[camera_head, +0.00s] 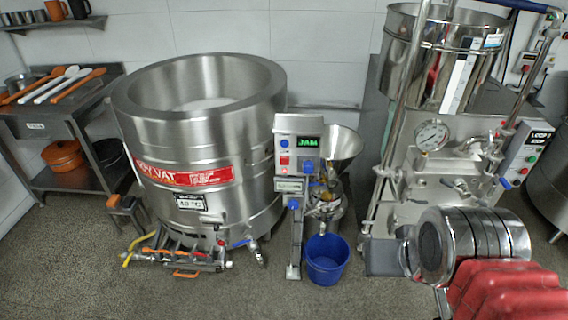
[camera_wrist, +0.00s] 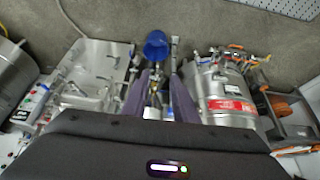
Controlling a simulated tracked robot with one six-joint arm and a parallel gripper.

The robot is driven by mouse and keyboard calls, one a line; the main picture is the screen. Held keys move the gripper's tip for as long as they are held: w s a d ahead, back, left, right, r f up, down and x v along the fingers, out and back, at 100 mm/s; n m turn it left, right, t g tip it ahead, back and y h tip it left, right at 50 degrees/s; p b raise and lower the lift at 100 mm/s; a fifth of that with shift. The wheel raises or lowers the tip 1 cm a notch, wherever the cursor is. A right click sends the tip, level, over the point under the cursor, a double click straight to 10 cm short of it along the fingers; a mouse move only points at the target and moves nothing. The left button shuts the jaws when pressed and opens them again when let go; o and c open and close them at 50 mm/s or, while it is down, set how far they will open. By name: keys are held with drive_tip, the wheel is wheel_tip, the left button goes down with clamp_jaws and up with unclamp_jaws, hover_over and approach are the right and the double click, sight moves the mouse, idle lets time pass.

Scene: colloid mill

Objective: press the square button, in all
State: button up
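Beside and below the display are a small blue button (camera_head: 284,143), a red button (camera_head: 284,160) and a larger blue, squarish button (camera_head: 309,166). Their exact shapes are hard to tell at this size. In the wrist view, my gripper (camera_wrist: 161,74) has its two purple fingers apart with nothing held between them. The mill's parts and part of the panel show beyond the fingers, without contact that I can see. The buttons cannot be made out there.
The soy vat (camera_head: 198,140) stands left of the panel, with pipes and valves at its foot. A blue bucket (camera_head: 325,259) sits on the floor right of the post. A steel machine with a gauge (camera_head: 432,136) stands at right.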

clamp_jaws()
idle(1.4)
